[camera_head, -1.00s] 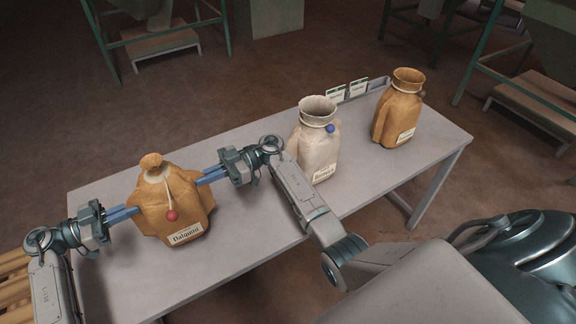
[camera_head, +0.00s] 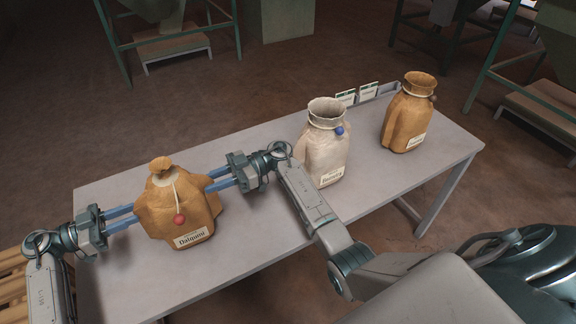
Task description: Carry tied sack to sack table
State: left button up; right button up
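The tied tan sack (camera_head: 184,213) stands upright on the left part of the grey table (camera_head: 262,228). Its neck is cinched by a cord with a red bead, and its front label is partly legible. My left gripper (camera_head: 136,212) is at the sack's left side, its two blue fingers apart around the cloth edge there. My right gripper (camera_head: 210,183) is at the sack's right side, its fingers also apart around the side bulge. The exact contact at the fingertips is hard to see.
An open-mouthed whitish sack (camera_head: 322,155) with a blue bead stands mid-table, just right of my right gripper. An open tan sack (camera_head: 408,118) stands farther right. Small cards (camera_head: 368,90) stand at the back edge. A slatted wooden pallet (camera_head: 12,285) lies at lower left.

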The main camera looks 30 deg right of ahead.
jog(key=shift+r, duration=0.1)
pick_arm(q)
jog(key=a, duration=0.9)
jog(key=shift+a, duration=0.4)
pick_arm(e)
notch_tip(320, 180, up, 10)
jog(key=shift+f, duration=0.1)
